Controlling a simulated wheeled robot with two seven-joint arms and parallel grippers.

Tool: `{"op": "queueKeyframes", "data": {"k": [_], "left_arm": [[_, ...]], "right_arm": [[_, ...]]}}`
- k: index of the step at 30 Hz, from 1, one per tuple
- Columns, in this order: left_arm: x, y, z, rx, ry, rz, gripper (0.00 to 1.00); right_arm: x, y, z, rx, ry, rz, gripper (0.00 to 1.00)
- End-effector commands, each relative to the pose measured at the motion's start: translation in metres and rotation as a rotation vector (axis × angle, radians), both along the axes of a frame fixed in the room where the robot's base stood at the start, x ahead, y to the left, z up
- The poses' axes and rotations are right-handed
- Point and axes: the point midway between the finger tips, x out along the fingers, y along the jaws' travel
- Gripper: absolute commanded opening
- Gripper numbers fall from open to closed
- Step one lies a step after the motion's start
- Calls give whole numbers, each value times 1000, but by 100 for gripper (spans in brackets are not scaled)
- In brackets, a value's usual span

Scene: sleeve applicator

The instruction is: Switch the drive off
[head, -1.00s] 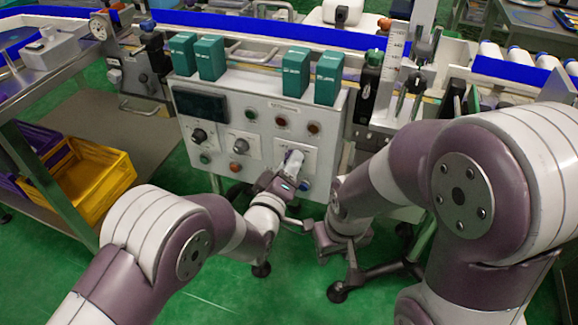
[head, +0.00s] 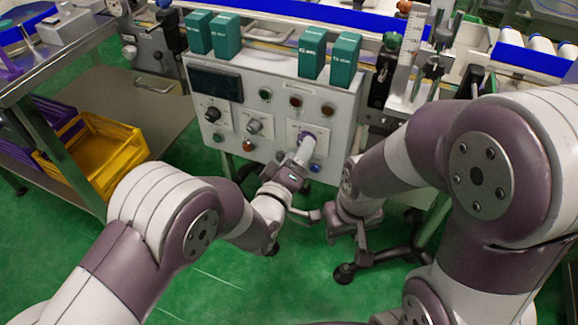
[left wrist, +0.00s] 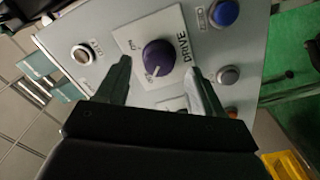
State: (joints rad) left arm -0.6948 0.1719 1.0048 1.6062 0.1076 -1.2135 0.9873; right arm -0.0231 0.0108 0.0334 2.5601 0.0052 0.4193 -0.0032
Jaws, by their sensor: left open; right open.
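The purple drive knob (left wrist: 158,58) sits on a white plate marked DRIVE on the grey control panel (left wrist: 105,22). A pale pointer mark on the knob faces the lower left in the left wrist view. My left gripper (left wrist: 158,82) is open and empty, its fingers apart on either side of the knob's lower part in that view. I cannot tell whether they touch it. In the head view my left gripper (head: 305,150) is at the panel's lower right, partly hiding the knob's plate. My right gripper (head: 308,214) is open, low in front of the panel, small and partly hidden.
A blue button (left wrist: 224,13) and a grey button (left wrist: 229,75) lie beside the drive plate. Two other knobs (head: 212,114) (head: 254,126) are further left on the panel. Green boxes (head: 312,52) stand on top. A yellow crate (head: 110,150) is at the left.

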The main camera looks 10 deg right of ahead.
Motion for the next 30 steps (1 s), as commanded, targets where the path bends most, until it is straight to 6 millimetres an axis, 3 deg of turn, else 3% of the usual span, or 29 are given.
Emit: {"op": "queueKeyframes", "data": {"k": [6,12,30], "left_arm": [[-50,34,4,3,3,-1,67],[-79,53,2,0,2,0,67],[-85,57,0,5,-2,0,67]], "right_arm": [[0,0,19,0,0,0,43],[0,0,25,0,0,0,43],[0,0,25,0,0,0,43]]}}
